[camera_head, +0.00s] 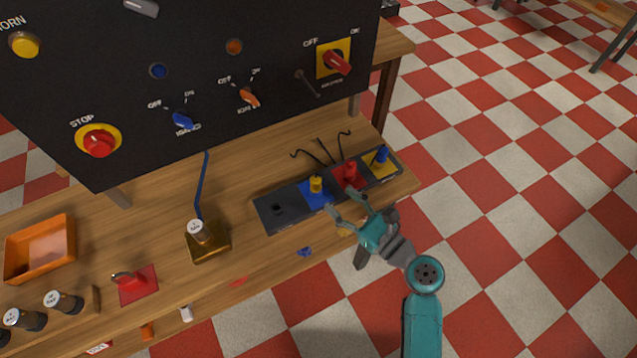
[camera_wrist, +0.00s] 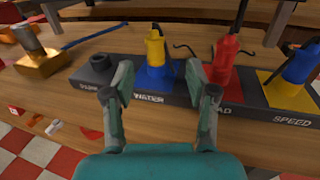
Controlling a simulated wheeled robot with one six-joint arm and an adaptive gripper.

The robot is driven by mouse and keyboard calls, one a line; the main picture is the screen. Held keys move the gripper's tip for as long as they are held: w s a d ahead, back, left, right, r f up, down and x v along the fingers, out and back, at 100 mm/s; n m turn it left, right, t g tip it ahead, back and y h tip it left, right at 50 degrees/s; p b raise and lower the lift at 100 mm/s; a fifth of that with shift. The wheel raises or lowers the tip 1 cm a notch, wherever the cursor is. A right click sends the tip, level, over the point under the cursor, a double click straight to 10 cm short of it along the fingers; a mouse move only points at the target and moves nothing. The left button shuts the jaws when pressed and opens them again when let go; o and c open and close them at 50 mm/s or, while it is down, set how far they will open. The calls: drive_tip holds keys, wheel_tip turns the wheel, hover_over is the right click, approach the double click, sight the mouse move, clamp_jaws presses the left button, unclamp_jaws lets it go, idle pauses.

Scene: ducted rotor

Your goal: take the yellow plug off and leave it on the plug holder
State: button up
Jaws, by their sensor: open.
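The yellow plug (camera_head: 316,184) stands upright on the blue plate marked WATER, and shows in the wrist view (camera_wrist: 155,47) with a dark cable by it. The plate is part of a dark socket strip (camera_head: 262,212) on the wooden bench. At the strip's left end is an empty dark round socket (camera_wrist: 99,63) on the part marked PARK; I cannot tell for certain if this is the plug holder. My gripper (camera_head: 344,203) is open and empty, in front of the strip. In the wrist view its fingers (camera_wrist: 159,78) stand apart on either side of the yellow plug's line, short of it.
A red plug (camera_head: 350,172) and a blue plug (camera_head: 382,154) stand to the right on the same strip, with dark cables behind. A brass block (camera_head: 209,243) and blue rod (camera_head: 201,186) are to the left. A black control panel (camera_head: 200,60) rises behind.

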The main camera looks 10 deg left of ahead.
sight(320, 186)
drive_tip(key=x, duration=0.3)
drive_tip(key=shift+s+a+x, duration=0.1)
drive_tip(key=shift+s+x, duration=0.05)
drive_tip(key=shift+x, duration=1.2)
drive_tip(key=shift+s+a+x, duration=0.15)
drive_tip(key=shift+x, duration=1.15)
drive_tip(key=shift+f, duration=0.15)
clamp_jaws()
